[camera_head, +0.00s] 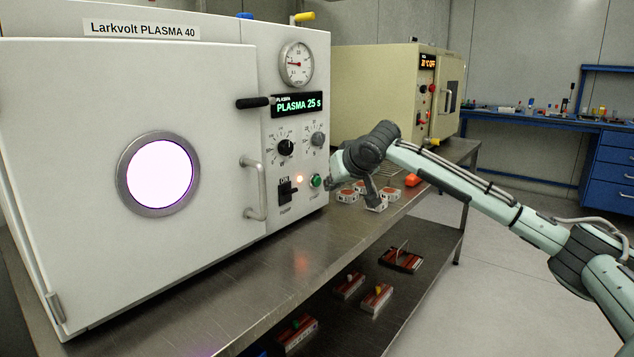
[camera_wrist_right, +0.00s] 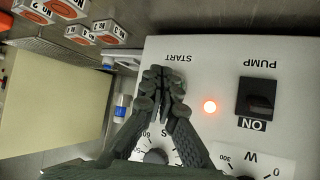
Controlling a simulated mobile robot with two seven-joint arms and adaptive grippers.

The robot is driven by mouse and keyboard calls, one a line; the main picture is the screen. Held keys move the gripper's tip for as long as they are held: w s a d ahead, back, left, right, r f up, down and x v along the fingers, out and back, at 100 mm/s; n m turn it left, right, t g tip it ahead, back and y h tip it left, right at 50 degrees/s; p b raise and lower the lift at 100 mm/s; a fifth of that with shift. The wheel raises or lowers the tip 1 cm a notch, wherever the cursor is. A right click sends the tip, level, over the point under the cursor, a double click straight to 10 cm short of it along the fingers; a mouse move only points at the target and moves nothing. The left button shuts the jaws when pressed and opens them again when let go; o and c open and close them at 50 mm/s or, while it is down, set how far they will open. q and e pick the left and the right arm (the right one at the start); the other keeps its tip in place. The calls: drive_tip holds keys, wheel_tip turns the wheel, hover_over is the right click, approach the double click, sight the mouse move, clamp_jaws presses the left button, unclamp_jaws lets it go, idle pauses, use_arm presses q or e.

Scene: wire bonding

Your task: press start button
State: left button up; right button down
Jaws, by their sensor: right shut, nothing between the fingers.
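The plasma machine (camera_head: 230,80) has a green start button (camera_head: 316,181) low on its control panel. The display (camera_head: 298,104) reads "PLASMA 25 s", and the round window (camera_head: 158,174) glows pinkish white. My right gripper (camera_head: 331,184) is at the panel's right edge, close beside the button; I cannot tell whether it touches. In the right wrist view my right gripper (camera_wrist_right: 161,88) is shut and empty, its fingertips just below the START label (camera_wrist_right: 178,57). My left gripper is not in view.
An orange lamp (camera_head: 299,179) is lit beside the black PUMP switch (camera_head: 287,191). Dials sit above them and a door handle (camera_head: 254,188) sticks out left. Several small labelled boxes (camera_wrist_right: 100,31) lie on the steel bench (camera_head: 250,285). A beige oven (camera_head: 375,90) stands behind.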

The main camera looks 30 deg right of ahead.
drive_tip(key=shift+s, duration=0.15)
drive_tip(key=s, duration=0.1)
drive_tip(key=s+d, duration=0.1)
drive_tip(key=s, duration=0.1)
drive_tip(key=s+d, duration=0.1)
drive_tip(key=s, duration=0.1)
drive_tip(key=shift+s+d, duration=0.15)
drive_tip(key=shift+s, duration=0.05)
idle(0.3)
idle(0.7)
